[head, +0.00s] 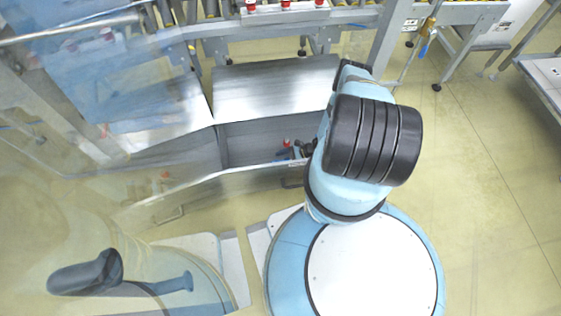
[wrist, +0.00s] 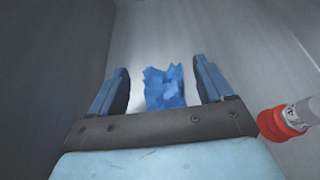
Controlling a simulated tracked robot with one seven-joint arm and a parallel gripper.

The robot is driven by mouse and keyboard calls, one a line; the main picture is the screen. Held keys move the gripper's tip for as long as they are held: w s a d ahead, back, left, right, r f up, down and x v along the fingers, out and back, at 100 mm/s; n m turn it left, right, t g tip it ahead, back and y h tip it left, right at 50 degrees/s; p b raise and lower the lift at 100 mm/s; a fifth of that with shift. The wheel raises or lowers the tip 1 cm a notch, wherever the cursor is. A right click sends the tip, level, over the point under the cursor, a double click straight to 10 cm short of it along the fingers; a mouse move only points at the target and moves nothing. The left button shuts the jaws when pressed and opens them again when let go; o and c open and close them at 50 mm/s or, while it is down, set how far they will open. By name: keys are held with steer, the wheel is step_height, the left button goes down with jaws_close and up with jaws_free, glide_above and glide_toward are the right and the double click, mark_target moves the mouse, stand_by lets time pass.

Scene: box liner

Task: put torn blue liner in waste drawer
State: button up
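The torn blue liner (wrist: 163,87) is a small crumpled piece with ragged edges. In the wrist view it shows between the two blue fingers of my gripper (wrist: 160,92), with clear gaps on both sides. My gripper is open, and neither finger touches the liner. Grey metal floor and walls lie around them. In the head view my arm reaches down into an open grey metal drawer (head: 258,133), which seems to be the waste drawer. My gripper is mostly hidden there behind the arm, and I cannot make out the liner. Whether the liner rests on the drawer floor is hard to tell.
A red and silver cylindrical thing (wrist: 285,122) is close to the right of my gripper. A sloped metal panel (head: 275,88) stands behind the drawer, below a roller conveyor (head: 300,15). A see-through reflection covers the left of the head view. Floor at the right (head: 480,170) is clear.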

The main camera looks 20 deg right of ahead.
steer(key=shift+o, duration=0.2)
steer(key=v, duration=1.2)
steer(key=shift+s, duration=0.15)
stand_by(0.8)
steer(key=shift+c, duration=0.5)
